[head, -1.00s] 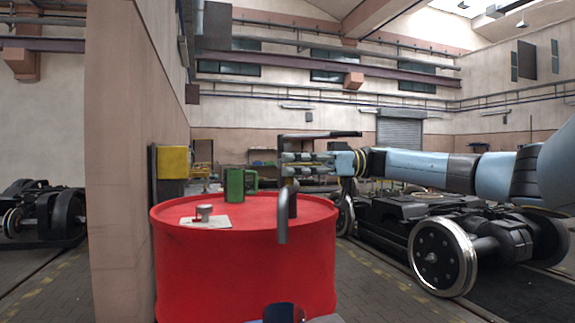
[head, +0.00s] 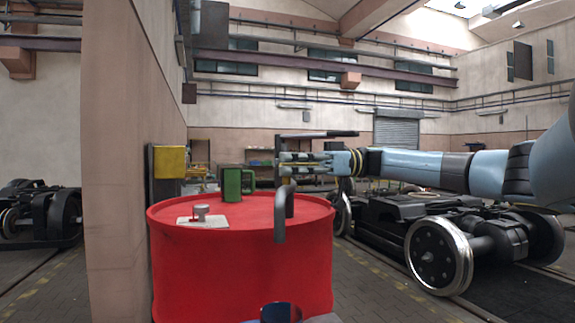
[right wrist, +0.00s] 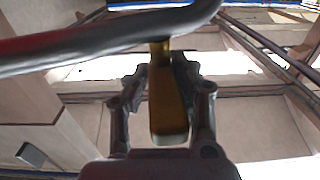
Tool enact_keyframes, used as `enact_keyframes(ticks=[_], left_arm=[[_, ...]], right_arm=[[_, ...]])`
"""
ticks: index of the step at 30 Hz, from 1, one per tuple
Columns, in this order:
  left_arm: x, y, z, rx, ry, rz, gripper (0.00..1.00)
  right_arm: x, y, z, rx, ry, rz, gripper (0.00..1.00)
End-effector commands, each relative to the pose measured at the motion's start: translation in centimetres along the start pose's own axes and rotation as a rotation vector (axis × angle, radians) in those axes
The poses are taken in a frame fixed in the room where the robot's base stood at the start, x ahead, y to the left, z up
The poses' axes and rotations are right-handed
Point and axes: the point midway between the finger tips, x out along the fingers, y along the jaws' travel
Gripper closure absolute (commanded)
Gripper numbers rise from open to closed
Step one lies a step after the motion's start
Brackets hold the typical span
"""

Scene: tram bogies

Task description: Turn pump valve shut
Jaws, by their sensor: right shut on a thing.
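A hand pump stands on the red drum (head: 240,262) in the head view. Its dark grey spout (head: 280,222) bends down over the drum's front, and its black crank handle (head: 322,134) reaches right above my arm. My right gripper (head: 284,163) comes in from the right at the pump, under the crank handle. In the right wrist view the brass valve lever (right wrist: 168,105) lies between the fingers of my right gripper (right wrist: 163,85), which are shut on it. The lever hangs from a dark curved pipe (right wrist: 110,38). My left gripper is not in view.
A wall edge (head: 125,150) stands close at left. A tram bogie (head: 440,257) stands at right behind the drum.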

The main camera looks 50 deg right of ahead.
Motion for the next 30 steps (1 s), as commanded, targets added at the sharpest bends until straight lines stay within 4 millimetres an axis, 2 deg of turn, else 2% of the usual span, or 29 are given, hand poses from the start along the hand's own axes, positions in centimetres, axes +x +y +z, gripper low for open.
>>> enact_keyframes(ticks=[7, 8, 13, 23, 26, 30], left_arm=[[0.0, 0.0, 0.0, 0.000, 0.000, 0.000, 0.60], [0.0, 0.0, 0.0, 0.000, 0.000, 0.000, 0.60], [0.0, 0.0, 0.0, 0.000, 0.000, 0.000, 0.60], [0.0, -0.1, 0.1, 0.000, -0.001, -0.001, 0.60], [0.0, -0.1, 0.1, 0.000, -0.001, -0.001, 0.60], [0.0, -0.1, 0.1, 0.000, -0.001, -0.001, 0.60]], right_arm=[[0.0, -0.1, 0.3, 0.001, -0.006, -0.004, 1.00], [0.0, -0.1, 0.3, 0.001, -0.006, -0.004, 0.77], [0.0, -0.1, 0.2, 0.001, -0.003, -0.003, 0.55], [-0.4, 0.0, 0.1, 0.001, -0.003, 0.000, 0.54], [-1.6, 0.0, 0.2, 0.003, -0.006, 0.002, 0.54], [-4.7, 0.1, 0.2, 0.004, -0.007, 0.004, 0.54]])
